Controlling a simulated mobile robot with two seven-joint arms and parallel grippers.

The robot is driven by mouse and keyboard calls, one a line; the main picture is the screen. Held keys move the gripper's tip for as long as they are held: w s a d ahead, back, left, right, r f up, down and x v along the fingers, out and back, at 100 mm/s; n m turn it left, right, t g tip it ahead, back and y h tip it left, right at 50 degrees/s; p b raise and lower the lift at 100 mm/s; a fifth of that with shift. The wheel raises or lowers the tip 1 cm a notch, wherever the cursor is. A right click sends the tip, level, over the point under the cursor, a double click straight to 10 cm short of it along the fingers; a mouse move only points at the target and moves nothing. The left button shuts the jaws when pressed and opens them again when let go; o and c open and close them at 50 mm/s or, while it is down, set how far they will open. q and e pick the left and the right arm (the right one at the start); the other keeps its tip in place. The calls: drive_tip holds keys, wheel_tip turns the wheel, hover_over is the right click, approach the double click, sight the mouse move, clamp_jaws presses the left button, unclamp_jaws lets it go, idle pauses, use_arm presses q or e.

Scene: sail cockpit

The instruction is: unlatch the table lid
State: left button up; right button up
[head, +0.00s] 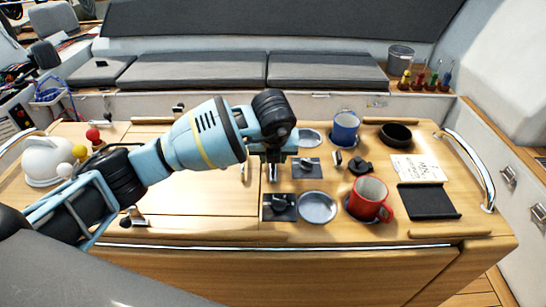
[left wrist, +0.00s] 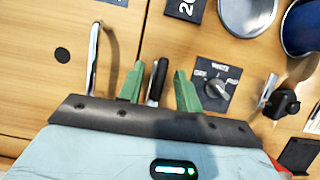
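The table lid (head: 195,195) is a flat wooden panel on the left half of the table, lying closed. A small latch (head: 133,219) shows near its front left edge in the head view. My left gripper (head: 270,172) is low over the lid's right edge, partly hidden by its own wrist. In the left wrist view its two green fingers (left wrist: 158,88) are apart, with a dark and metal lever (left wrist: 156,80) between them; I cannot tell whether they touch it. A slim chrome handle (left wrist: 93,58) stands left of the fingers. My right gripper is out of view.
Right of the gripper are black switch plates with knobs (left wrist: 218,88), a blue mug (head: 345,128), a red mug (head: 369,198), a black bowl (head: 396,134), a paper note (head: 418,168) and a black tray (head: 428,201). A white rounded object (head: 45,162) stands at the left. Chrome rails (head: 470,160) flank the table.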

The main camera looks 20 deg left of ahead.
sight(273, 174)
use_arm(q)
drive_tip(key=v, duration=0.7)
drive_tip(key=shift+s, duration=0.1)
